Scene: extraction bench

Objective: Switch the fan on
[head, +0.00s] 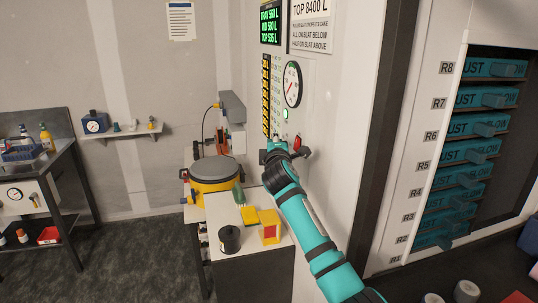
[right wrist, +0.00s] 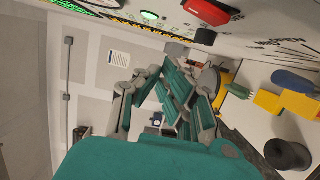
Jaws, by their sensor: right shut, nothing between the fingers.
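The control panel (head: 325,110) is on the white wall. It carries a lit green lamp (head: 285,114), with a red switch or knob (head: 297,142) below it, just right of my right gripper (head: 275,150). In the right wrist view the green lamp (right wrist: 149,16) and the red knob (right wrist: 213,11) show at the top, above my right gripper (right wrist: 168,105). The gripper is shut and empty, close to the panel; whether it touches it I cannot tell. I cannot make out the fan itself. My left gripper is out of view.
A round gauge (head: 292,84) and a green display (head: 271,23) are higher on the panel. Below, a bench holds a yellow pot with a grey lid (head: 213,170), a black cylinder (head: 230,239) and yellow blocks. Teal slats (head: 470,151) stand at right.

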